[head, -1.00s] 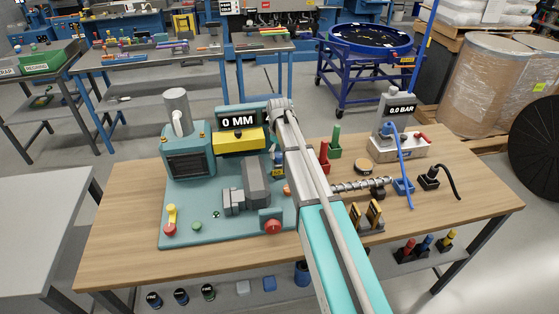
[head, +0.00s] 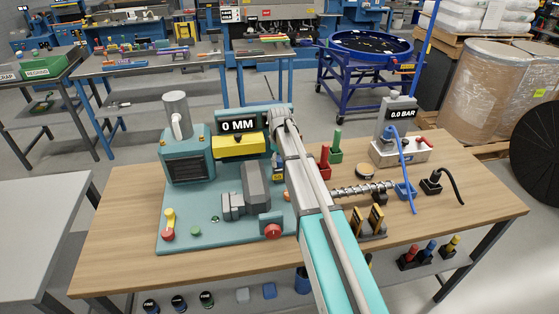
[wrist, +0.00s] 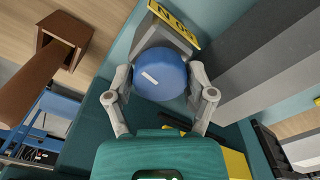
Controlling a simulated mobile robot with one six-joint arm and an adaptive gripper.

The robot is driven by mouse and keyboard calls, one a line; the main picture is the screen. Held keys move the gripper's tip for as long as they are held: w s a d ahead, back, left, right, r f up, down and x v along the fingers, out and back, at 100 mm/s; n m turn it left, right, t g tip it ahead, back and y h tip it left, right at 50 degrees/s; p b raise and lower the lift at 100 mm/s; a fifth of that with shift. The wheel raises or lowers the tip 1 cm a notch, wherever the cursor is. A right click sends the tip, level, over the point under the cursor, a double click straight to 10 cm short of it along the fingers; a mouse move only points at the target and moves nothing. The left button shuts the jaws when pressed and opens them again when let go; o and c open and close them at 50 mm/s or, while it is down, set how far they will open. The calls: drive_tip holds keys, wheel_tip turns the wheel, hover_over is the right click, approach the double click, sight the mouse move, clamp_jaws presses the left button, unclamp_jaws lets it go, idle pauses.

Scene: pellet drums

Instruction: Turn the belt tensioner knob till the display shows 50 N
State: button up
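The blue knob (wrist: 160,74), with a short white mark on its face, sits between the two fingers of my gripper (wrist: 159,76) in the wrist view. The fingers are spread wide, one on each side of the knob; firm contact is not visible. Just beyond the knob is a yellow plate (wrist: 175,23) with dark text, seen upside down; it ends in "0 N" and its first digit is hard to read. In the head view my arm reaches over the teal machine (head: 185,243), hiding the knob and the fingertips.
A display (head: 239,125) reads 0 MM and another (head: 403,113) reads 0.0 BAR. A red knob (head: 273,231) is on the teal machine's front. In the wrist view a brown post in a holder (wrist: 61,45) stands left of my gripper, and a grey block (wrist: 245,60) lies right.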

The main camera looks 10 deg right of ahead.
drive_tip(key=c, duration=0.6)
drive_tip(key=shift+o, duration=0.2)
drive_tip(key=shift+m, duration=0.4)
drive_tip(key=m, duration=0.3)
drive_tip(key=shift+m, duration=2)
drive_tip(key=o, duration=1.1)
drive_tip(key=shift+o, duration=0.2)
